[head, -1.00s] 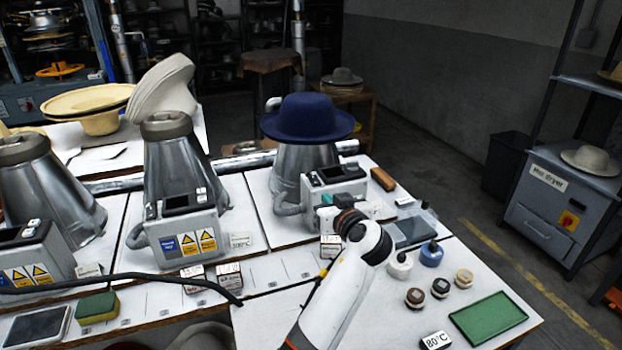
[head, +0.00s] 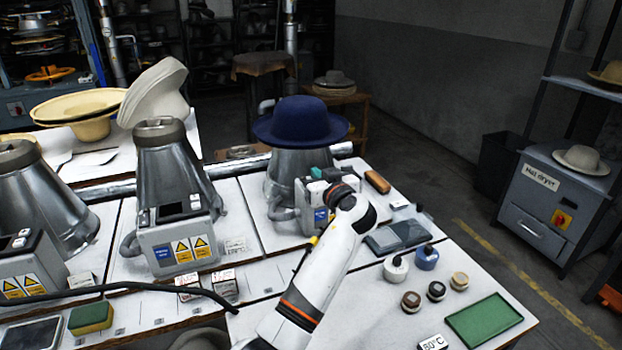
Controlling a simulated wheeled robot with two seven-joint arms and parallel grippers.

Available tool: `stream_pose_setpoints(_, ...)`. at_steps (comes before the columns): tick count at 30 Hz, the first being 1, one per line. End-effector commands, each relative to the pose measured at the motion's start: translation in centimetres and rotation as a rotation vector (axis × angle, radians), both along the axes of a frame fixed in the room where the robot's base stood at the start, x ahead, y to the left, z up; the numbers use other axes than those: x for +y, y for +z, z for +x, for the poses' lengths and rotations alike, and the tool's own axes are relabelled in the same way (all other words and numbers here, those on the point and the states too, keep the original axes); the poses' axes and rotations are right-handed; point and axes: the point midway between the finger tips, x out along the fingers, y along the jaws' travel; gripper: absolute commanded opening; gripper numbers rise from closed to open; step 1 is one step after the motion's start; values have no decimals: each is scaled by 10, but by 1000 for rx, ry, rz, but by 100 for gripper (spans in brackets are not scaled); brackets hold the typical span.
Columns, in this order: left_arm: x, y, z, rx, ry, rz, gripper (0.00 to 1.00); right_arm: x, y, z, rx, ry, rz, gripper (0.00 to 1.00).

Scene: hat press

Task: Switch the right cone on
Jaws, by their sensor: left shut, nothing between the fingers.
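The right cone (head: 287,172) is a silvery metal cone at the centre of the head view, with a dark blue hat (head: 300,118) on top. Its control box (head: 306,216) stands at its front right side, partly hidden by my left arm. My left gripper (head: 317,174), with a teal-green part, is shut and empty. It is over the upper part of this box and covers its screen and switches. I cannot tell whether it touches the box. My right gripper is not in view.
Two more cones, the middle one (head: 172,168) and one at the left (head: 40,195), stand on the same white table. Bottles, small jars and a green tray (head: 484,320) lie to the right. A black cable (head: 120,286) crosses the front left.

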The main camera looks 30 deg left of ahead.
Motion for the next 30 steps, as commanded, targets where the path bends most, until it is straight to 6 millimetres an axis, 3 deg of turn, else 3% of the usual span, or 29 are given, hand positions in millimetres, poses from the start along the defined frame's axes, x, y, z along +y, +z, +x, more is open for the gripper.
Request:
stream_pose_setpoints(6, 34, -5, 29, 5, 3, 1, 0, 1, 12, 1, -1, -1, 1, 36)
stream_pose_setpoints(9, 33, -24, 29, 6, -1, 1, 0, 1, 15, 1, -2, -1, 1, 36)
stream_pose_setpoints(15, 34, -41, 30, 1, 0, 0, 0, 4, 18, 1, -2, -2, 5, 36)
stream_pose_setpoints(30, 35, -46, 31, 32, 3, -43, 0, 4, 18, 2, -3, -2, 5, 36)
